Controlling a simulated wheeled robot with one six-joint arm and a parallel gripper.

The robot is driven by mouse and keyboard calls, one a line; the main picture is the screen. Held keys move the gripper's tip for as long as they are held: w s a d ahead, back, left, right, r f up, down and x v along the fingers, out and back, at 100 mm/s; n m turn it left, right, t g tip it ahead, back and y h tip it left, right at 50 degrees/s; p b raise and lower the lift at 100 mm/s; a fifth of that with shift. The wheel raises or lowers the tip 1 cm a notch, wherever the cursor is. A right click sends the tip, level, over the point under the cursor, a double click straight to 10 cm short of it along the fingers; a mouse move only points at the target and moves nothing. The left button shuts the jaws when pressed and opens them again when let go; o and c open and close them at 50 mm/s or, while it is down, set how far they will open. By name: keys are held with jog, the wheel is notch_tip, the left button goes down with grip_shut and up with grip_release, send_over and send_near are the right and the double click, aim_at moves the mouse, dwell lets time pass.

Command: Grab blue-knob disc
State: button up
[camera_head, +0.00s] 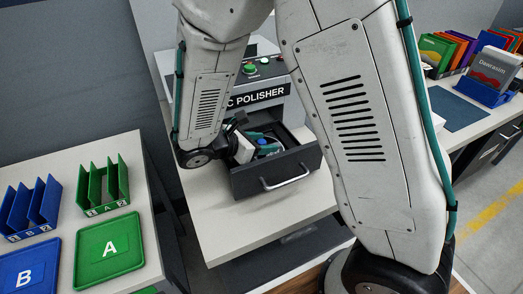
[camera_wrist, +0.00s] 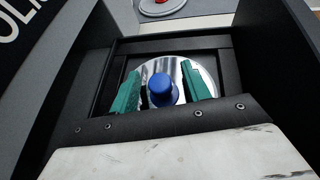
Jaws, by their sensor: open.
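The blue-knob disc, a shiny silver disc with an upright blue knob (camera_wrist: 161,88), lies in the open drawer of the disc polisher in the wrist view. The knob also shows small in the head view (camera_head: 263,142). My gripper (camera_wrist: 161,90) is open, with one green finger on each side of the knob. Gaps show between the knob and both fingers. In the head view my gripper (camera_head: 258,146) reaches into the black drawer (camera_head: 270,184), which is pulled out with its handle to the front. The fingers partly cover the disc.
The polisher (camera_head: 262,97) stands behind the drawer, with green buttons and a red one on top. At left are a green tray A (camera_head: 108,250), a blue tray B (camera_head: 27,275) and slotted racks. The drawer walls closely surround my gripper.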

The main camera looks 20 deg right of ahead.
grip_shut()
